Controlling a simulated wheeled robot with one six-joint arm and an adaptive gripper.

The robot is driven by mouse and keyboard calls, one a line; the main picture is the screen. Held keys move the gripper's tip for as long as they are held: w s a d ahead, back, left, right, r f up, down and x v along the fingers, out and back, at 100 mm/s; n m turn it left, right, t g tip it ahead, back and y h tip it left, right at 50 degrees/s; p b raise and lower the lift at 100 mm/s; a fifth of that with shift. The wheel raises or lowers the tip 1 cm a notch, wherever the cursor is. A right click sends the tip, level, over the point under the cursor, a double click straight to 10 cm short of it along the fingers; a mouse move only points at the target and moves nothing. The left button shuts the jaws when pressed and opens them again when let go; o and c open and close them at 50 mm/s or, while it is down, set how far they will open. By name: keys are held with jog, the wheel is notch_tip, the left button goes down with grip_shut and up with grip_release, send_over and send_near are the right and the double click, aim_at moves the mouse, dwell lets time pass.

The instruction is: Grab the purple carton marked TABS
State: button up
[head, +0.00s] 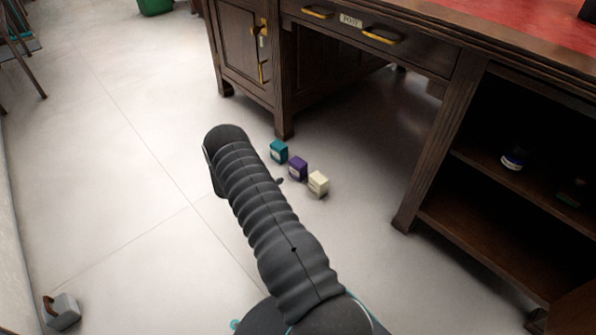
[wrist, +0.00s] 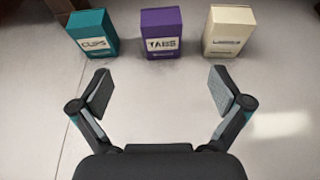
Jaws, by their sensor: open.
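The purple carton (wrist: 162,34) marked TABS stands on the floor between two other cartons, at the top middle of the wrist view. In the head view the purple carton (head: 298,168) is also in the middle of the row. My gripper (wrist: 162,92) is open and empty in the wrist view. Its two fingers are spread wider than the purple carton looks, and the carton lies ahead of them, apart from both. In the head view my arm hides most of the gripper.
A teal carton (wrist: 92,32) marked CLIPS stands left and a cream carton (wrist: 229,31) right, with gaps between. The dark wooden desk (head: 450,110) rises behind and right of the row. A grey weight-like object (head: 62,312) is at lower left.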

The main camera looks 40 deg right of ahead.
aim_at(294, 169)
jog(key=shift+n, duration=0.3)
jog(key=x, duration=0.3)
jog(key=f+x, duration=0.1)
jog(key=x, duration=0.2)
jog(key=b+x, duration=0.1)
jog(key=x, duration=0.2)
jog(key=shift+a+f, duration=0.15)
jog(key=shift+f, duration=0.1)
jog(key=shift+b+x, duration=0.4)
jog(key=shift+x, duration=2.25)
jog(key=shift+s+r, duration=0.15)
jog(key=c, duration=1.3)
